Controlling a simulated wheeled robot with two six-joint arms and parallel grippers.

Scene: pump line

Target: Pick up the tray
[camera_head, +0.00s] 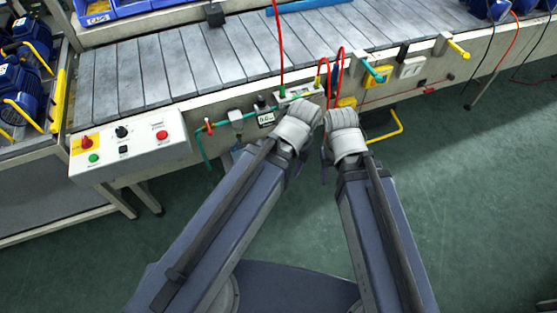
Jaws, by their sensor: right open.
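I cannot make out a tray for certain. Blue bins (97,12) stand at the upper left behind the conveyor, cut off by the picture's top edge. My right gripper (329,152) is at the front of the conveyor, beside my left one, and is open with nothing seen in it. Its fingers are mostly hidden by the pale wrist. My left gripper (299,152) is close by on the left, largely hidden behind its own wrist, so its jaws do not show clearly. Both are far from the blue bins.
A slatted conveyor (180,65) runs across the back. A control box (130,145) with coloured buttons sits on its front left. Hoses, valves and a yellow pipe (388,128) line its front near my grippers. Blue motors (22,90) stand at left. Green floor (480,190) is clear at right.

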